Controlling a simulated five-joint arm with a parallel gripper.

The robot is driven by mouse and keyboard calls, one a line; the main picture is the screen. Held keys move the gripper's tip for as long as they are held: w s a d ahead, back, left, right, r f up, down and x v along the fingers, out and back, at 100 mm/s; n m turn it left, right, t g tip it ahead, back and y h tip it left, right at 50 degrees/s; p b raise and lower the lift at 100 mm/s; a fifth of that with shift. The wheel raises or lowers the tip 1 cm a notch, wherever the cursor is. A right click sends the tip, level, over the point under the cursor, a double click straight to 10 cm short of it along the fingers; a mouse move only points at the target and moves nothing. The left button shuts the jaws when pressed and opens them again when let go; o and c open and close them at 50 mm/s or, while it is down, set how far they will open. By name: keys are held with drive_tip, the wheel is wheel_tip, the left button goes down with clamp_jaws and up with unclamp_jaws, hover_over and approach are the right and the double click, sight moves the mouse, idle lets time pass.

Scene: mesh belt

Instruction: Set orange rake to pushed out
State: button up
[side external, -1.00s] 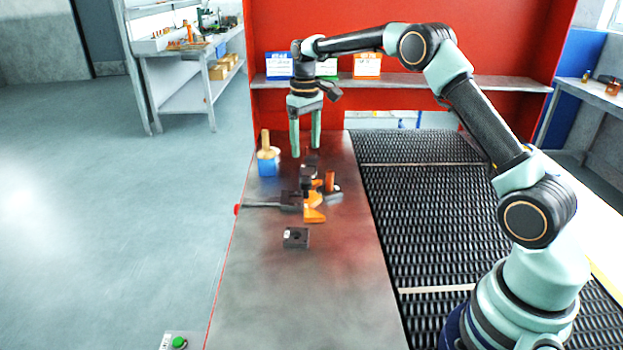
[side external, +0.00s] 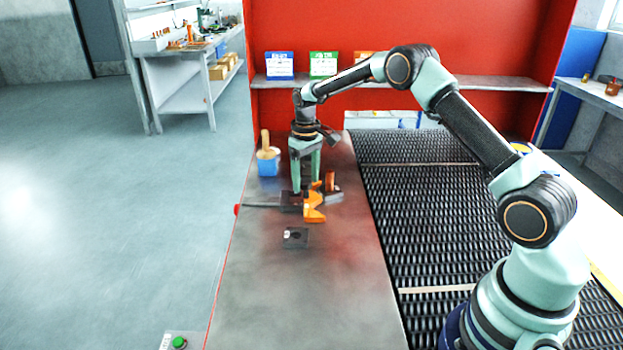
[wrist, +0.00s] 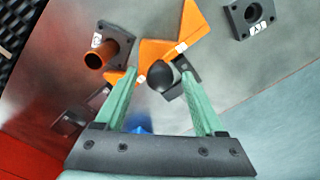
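The orange rake (side external: 314,207) lies on the metal table top in the side external view, next to a dark block (side external: 291,199) with a grey rod running left. In the wrist view the orange piece (wrist: 165,49) shows at the top centre, with a white mark on it. My gripper (side external: 305,188) points down just behind the rake, fingers apart. In the wrist view the fingertips of my gripper (wrist: 159,78) stand on either side of a round black knob (wrist: 161,77), with gaps visible. I cannot tell contact. The fingers hide part of the mechanism.
An orange tube (side external: 330,181) on a dark base stands right of the rake. A dark block with a hole (side external: 296,238) lies in front. A blue cup (side external: 268,161) with a wooden-coloured handle stands behind left. The table front is clear; the black mesh belt (side external: 420,230) runs along the right.

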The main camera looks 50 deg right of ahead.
clamp_jaws()
drive_tip(key=shift+r, duration=0.1)
idle(1.2)
